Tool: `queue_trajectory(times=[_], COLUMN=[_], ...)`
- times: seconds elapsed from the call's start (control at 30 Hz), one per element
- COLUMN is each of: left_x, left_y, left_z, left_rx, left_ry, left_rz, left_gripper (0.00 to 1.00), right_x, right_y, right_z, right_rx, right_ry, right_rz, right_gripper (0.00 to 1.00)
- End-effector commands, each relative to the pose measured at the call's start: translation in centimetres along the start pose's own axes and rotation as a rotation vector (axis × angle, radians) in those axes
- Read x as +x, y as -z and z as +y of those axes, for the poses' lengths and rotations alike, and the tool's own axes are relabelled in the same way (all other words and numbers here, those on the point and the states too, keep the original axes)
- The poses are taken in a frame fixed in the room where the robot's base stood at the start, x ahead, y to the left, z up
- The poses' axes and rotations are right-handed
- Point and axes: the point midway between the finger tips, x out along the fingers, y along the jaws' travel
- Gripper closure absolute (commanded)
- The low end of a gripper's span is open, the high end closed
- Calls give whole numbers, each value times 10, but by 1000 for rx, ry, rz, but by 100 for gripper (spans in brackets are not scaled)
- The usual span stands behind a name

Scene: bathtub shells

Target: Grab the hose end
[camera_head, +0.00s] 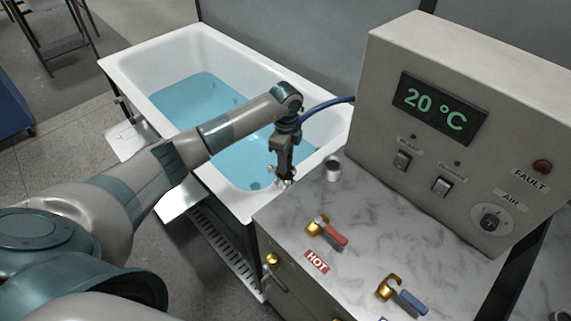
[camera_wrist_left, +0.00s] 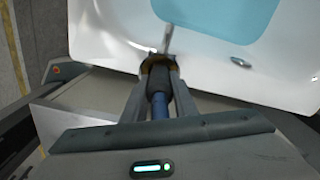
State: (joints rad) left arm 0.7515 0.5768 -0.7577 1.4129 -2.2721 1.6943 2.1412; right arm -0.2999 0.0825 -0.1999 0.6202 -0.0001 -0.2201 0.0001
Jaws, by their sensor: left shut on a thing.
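My left gripper (camera_head: 286,177) is at the near right corner of the white bathtub (camera_head: 225,45), above the edge of the marble counter. In the left wrist view my left gripper (camera_wrist_left: 157,80) is shut on the hose end (camera_wrist_left: 157,75), a dark grip with a brass collar and a metal tip beyond the fingers. The blue hose (camera_head: 330,103) shows behind the gripper in the head view, and its blue length (camera_wrist_left: 160,107) runs back between the fingers in the wrist view. The hose end itself is mostly hidden in the head view. My right gripper is not in view.
The tub holds blue water (camera_head: 200,105). A small metal cup (camera_head: 333,170) stands on the marble counter (camera_head: 365,215). Red (camera_head: 326,231) and blue (camera_head: 402,296) tap levers rise from the counter. A control box (camera_head: 450,120) reading 20 °C stands at the right.

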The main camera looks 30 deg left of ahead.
Motion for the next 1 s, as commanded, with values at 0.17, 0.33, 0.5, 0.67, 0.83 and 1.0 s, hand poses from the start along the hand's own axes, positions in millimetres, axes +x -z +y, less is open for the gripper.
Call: queue_trajectory(times=[0.17,0.33,0.5,0.67,0.83,1.0], left_x=[-7,-25,-53,-79,-96,-101], left_y=[0,0,0,0,0,0], left_z=[-1,-1,-2,-1,-1,0], left_rx=[0,1,1,0,-1,-1], left_ry=[2,4,6,5,2,0], left_rz=[0,0,1,1,1,0], left_gripper=[100,100,100,100,100,100], right_x=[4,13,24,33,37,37], right_y=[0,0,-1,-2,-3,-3], right_z=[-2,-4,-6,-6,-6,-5], right_rx=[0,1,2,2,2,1], right_ry=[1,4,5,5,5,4], right_rz=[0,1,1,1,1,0], right_gripper=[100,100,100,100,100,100])
